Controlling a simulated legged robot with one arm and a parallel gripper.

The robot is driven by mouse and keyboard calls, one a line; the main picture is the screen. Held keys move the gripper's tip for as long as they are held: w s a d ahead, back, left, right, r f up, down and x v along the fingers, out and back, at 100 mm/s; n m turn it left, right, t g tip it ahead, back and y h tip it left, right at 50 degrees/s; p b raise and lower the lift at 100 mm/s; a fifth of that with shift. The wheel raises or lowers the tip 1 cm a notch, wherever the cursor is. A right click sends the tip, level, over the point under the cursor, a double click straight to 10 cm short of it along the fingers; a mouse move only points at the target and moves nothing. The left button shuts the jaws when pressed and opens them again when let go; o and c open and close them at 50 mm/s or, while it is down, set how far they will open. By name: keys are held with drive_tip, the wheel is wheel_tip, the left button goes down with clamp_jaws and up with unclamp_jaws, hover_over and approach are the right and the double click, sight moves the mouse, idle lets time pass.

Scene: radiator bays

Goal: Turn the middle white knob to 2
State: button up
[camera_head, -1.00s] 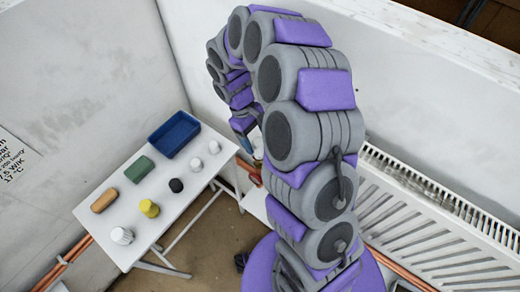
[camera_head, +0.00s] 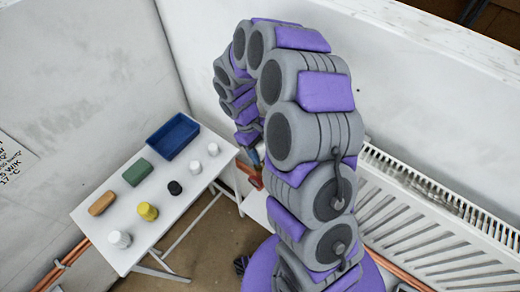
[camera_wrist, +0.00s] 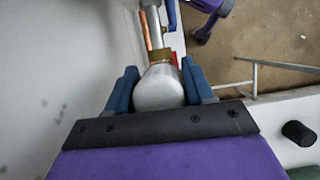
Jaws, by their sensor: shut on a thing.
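My gripper (camera_wrist: 159,72) has blue fingers on both sides of a whitish rounded knob (camera_wrist: 160,90) in the wrist view and is shut on it. The knob sits at the end of a brass fitting (camera_wrist: 161,55) with pipes beyond. No numbers or pointer mark are readable on it. I cannot tell whether it is the middle knob. In the head view my gripper's blue fingertips (camera_head: 254,158) show at the end of the arm, low by the wall right of the table.
A white table (camera_head: 150,247) bears a blue tray (camera_head: 172,136), loose white, yellow and black knobs, and orange and green blocks. A white radiator (camera_head: 430,225) stands at right. Copper pipes (camera_head: 72,255) run along the wall. A red part (camera_head: 249,172) is close to my gripper.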

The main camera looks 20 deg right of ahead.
drive_tip(key=c, duration=0.4)
drive_tip(key=shift+r+n+p, duration=0.15)
drive_tip(key=shift+n+p, duration=0.15)
drive_tip(key=shift+p, duration=0.35)
drive_tip(key=shift+n+p, duration=0.3)
drive_tip(key=shift+p, duration=0.05)
drive_tip(key=o, duration=1)
drive_tip(key=shift+w, duration=0.1)
